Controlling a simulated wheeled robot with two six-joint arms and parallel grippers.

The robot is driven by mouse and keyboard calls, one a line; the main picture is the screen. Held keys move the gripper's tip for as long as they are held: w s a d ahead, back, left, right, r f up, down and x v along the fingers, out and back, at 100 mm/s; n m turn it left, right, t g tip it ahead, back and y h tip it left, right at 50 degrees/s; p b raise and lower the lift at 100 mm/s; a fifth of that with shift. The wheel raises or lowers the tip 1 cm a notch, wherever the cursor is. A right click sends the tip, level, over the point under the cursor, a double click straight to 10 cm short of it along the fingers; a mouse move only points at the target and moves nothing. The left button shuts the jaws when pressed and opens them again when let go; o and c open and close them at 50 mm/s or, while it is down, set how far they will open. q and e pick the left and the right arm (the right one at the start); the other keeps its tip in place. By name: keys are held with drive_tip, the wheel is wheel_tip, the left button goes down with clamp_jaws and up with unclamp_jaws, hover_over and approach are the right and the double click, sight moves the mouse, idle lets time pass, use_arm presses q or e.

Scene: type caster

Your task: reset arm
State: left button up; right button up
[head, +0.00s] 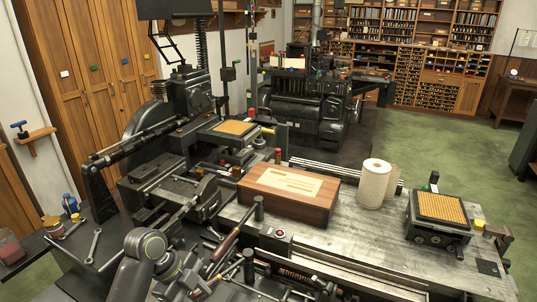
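A dark grey arm part with a green ring (152,244), which looks like my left arm, rises at the bottom left in the head view. Dark metal parts beside it blend with the levers and rods of the machine, so I cannot make out the fingertips of my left gripper or whether they hold anything. I cannot make out my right gripper in this view. The black type casting machine (190,95) stands behind the arm part, at the left of the picture.
A wooden box with a paper label (285,188), a white paper roll (373,184) and a black device with a yellow gridded top (438,211) stand on the grey bench (345,235). A wrench (93,246) and blue bottle (70,204) are at left. Green floor (430,150) is open behind.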

use_arm(q)
drive_tip(key=s+a+f+n+t+y, duration=0.1)
drive_tip(key=s+a+f+n+y, duration=0.15)
drive_tip(key=s+f+n, duration=0.45)
drive_tip(key=s+a+n+t+y, duration=0.15)
drive_tip(key=s+a+n, duration=0.25)
drive_tip(key=s+n, duration=0.45)
drive_tip(key=s+a+n+t+y, duration=0.1)
drive_tip(key=s+a+n+y, duration=0.25)
drive_tip(key=s+n, duration=0.5)
wheel_tip(320, 180, down, 28)
drive_tip(key=s+a+f+m+g+h+b, duration=0.1)
drive_tip(key=s+a+m+g+b, duration=0.1)
drive_tip(key=b, duration=0.1)
drive_tip(key=s+d+f+b, duration=0.1)
drive_tip(key=s+f+b, duration=0.1)
drive_tip(key=s+f, duration=1.2)
wheel_tip(320, 180, down, 3)
drive_tip(key=shift+s+d+r+g+h, duration=0.1)
drive_tip(key=shift+s+d+g+h, duration=0.1)
drive_tip(key=shift+s+g+h, duration=0.2)
